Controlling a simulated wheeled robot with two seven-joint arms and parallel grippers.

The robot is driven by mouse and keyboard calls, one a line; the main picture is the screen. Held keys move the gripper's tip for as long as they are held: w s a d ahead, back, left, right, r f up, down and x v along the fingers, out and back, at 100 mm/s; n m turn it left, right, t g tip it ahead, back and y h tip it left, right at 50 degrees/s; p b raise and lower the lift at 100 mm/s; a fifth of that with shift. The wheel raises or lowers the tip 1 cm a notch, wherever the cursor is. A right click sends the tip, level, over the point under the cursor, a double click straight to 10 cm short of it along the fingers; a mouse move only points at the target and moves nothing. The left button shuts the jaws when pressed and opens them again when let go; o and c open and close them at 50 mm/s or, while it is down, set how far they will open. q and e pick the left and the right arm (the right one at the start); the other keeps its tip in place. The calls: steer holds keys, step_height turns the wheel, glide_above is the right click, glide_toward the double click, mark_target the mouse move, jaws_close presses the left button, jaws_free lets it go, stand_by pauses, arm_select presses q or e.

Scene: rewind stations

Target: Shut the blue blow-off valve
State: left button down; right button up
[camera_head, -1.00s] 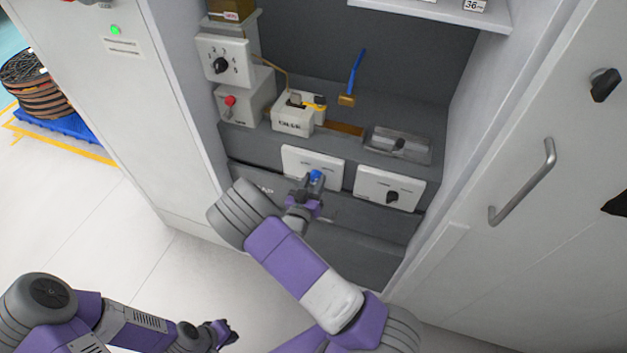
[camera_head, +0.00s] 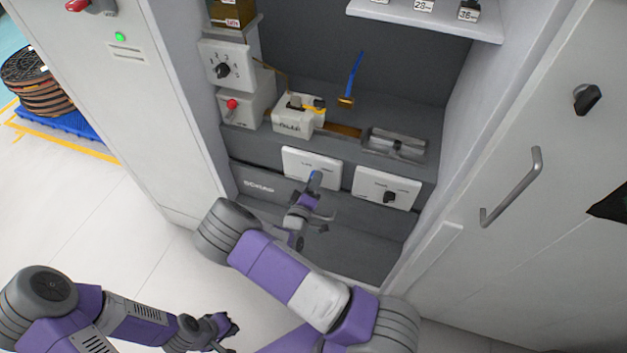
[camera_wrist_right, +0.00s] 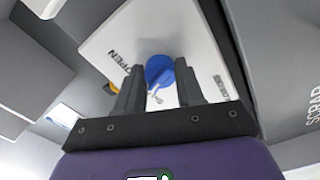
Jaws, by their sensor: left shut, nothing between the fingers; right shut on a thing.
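The blue blow-off valve knob (camera_head: 314,178) sits on a white plate (camera_head: 298,156) on the front of the grey bench. My right gripper (camera_head: 315,187) is at the plate, shut on the knob. In the right wrist view the blue knob (camera_wrist_right: 160,72) lies between the two dark fingers of my right gripper (camera_wrist_right: 159,84). The word OPEN shows on the white plate (camera_wrist_right: 196,35) at the left; a label at the right is too small to read. The fingers hide part of the knob. My left gripper (camera_head: 226,332) is shut and empty, low over the floor.
A second white plate with a black knob (camera_head: 389,197) is just to the right. A dial box (camera_head: 226,66), a red-knob box (camera_head: 240,107) and a blue-handled tool (camera_head: 351,80) are behind. Cabinet walls close in the bay on both sides.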

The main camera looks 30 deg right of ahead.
steer(key=n, duration=0.4)
steer(key=shift+n+p, duration=0.35)
steer(key=shift+n, duration=0.05)
stand_by(0.4)
steer(key=o, duration=1)
steer(key=shift+o, duration=0.2)
steer(key=p+v, duration=0.1)
steer(key=v, duration=0.6)
steer(key=shift+s+a, duration=0.15)
steer(key=shift+s, duration=0.1)
